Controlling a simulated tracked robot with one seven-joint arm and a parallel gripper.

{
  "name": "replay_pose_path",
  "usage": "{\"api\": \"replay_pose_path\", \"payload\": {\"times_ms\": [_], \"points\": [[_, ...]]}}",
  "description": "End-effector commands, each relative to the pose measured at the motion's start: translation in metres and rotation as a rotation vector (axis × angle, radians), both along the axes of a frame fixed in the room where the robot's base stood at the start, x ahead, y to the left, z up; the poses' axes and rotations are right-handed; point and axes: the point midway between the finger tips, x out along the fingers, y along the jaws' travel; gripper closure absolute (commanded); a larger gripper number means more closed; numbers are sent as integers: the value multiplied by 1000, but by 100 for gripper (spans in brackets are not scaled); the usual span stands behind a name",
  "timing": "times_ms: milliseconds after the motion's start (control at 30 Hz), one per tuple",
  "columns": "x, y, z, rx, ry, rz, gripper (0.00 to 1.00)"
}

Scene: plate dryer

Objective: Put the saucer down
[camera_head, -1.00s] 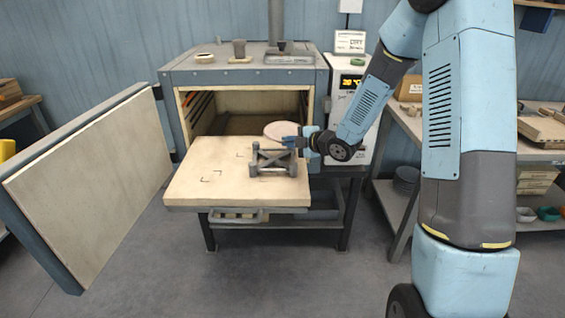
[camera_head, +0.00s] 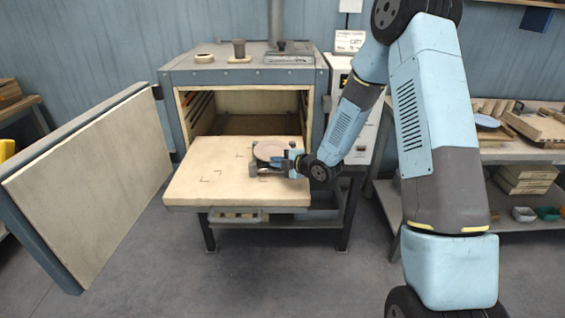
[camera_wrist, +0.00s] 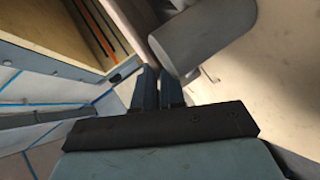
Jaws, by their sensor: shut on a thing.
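The saucer (camera_head: 268,150), a flat brownish-pink disc, is over the right part of the cream shelf (camera_head: 215,180) in the head view. My gripper (camera_head: 282,161) is at its near right edge, shut on it, low over the shelf. I cannot tell whether the saucer touches anything below. A grey piece (camera_head: 259,171), seemingly part of a stand, shows below the saucer; the rest is hidden or unclear.
The shelf sticks out from the open dryer (camera_head: 250,112). The dryer's door (camera_head: 95,185) stands open at the left. The left and front of the shelf are bare apart from corner marks. A bench (camera_head: 530,150) with a blue plate (camera_head: 487,121) is at the right.

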Motion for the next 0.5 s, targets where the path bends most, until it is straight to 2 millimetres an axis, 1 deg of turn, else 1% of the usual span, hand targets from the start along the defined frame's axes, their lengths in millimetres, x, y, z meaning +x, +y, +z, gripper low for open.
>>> {"api": "replay_pose_path", "payload": {"times_ms": [167, 200, 433, 467, 500], "points": [[0, 0, -1, 0, 0, 0, 100], [0, 0, -1, 0, 0, 0, 88], [0, 0, -1, 0, 0, 0, 66], [0, 0, -1, 0, 0, 0, 63], [0, 0, -1, 0, 0, 0, 63]]}}
